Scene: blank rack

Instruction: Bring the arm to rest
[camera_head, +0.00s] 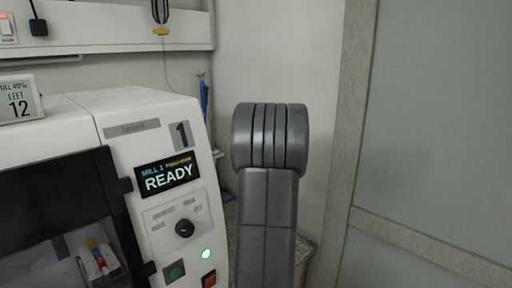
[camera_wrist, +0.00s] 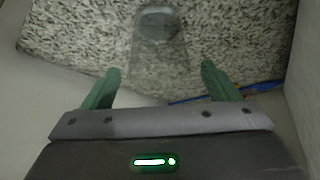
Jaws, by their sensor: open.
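My gripper (camera_wrist: 160,70) shows in the wrist view, with its two green fingers spread well apart and nothing between them. It points toward a speckled surface (camera_wrist: 70,45). My grey arm (camera_head: 268,200) stands upright in the middle of the head view, with its rounded joint at the top. The gripper itself is not visible in the head view. A faint, greyish, see-through shape with a rounded top lies ahead of the fingers in the wrist view; I cannot tell what it is.
A white mill (camera_head: 115,125) with a lit READY screen (camera_head: 169,174) and a green light stands left of my arm. A shelf (camera_head: 110,32) is above it. A pale door-like panel (camera_head: 440,120) is at right. Something blue (camera_wrist: 235,92) lies by the right finger.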

